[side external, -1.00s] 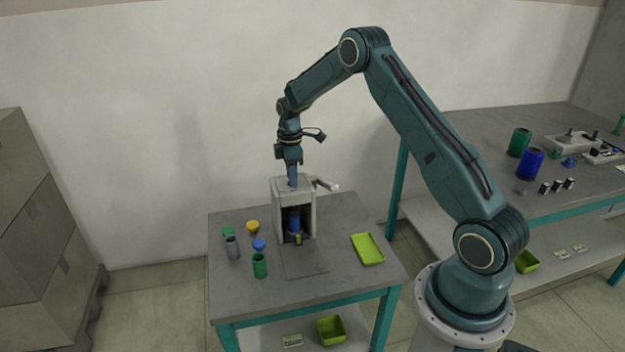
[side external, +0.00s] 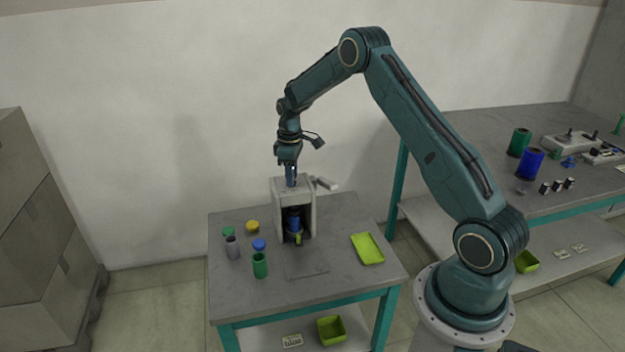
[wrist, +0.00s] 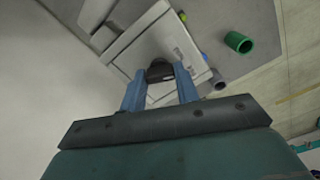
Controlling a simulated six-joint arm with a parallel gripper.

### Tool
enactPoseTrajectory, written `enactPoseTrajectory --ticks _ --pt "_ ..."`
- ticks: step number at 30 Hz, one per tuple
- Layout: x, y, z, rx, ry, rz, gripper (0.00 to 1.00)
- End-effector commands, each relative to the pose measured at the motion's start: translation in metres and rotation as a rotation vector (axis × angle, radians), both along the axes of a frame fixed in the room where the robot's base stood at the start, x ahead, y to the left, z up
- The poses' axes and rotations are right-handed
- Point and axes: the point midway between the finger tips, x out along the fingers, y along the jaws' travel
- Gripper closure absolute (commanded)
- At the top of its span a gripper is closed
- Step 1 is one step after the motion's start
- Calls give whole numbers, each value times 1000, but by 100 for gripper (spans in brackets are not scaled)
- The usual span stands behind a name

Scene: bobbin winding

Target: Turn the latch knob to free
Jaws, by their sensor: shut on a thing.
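The grey winder housing (side external: 305,205) stands on the near table. A blue bobbin (side external: 294,222) sits inside its open front. The dark round latch knob (wrist: 158,73) is on top of the housing, between the blue fingers of my gripper (wrist: 161,82) in the wrist view. My gripper (side external: 291,183) points straight down onto the housing top and is shut on the knob. In the side view the fingers hide the knob, and any mark of its turn angle cannot be read.
A pale handle (side external: 326,184) juts from the housing's right. Left of it stand a green spool (side external: 260,266), a grey spool (side external: 232,247) and coloured caps (side external: 253,227). A lime tray (side external: 367,249) lies on the right. The table's front middle is clear.

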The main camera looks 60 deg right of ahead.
Motion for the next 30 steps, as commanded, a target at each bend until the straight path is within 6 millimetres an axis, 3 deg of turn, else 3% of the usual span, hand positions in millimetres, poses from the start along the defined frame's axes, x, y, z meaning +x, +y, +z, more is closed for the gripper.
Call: enactPoseTrajectory --ticks 15,30 --pt "0 0 1 0 0 -458 92" --pt "0 0 1 -1 -1 -620 92"
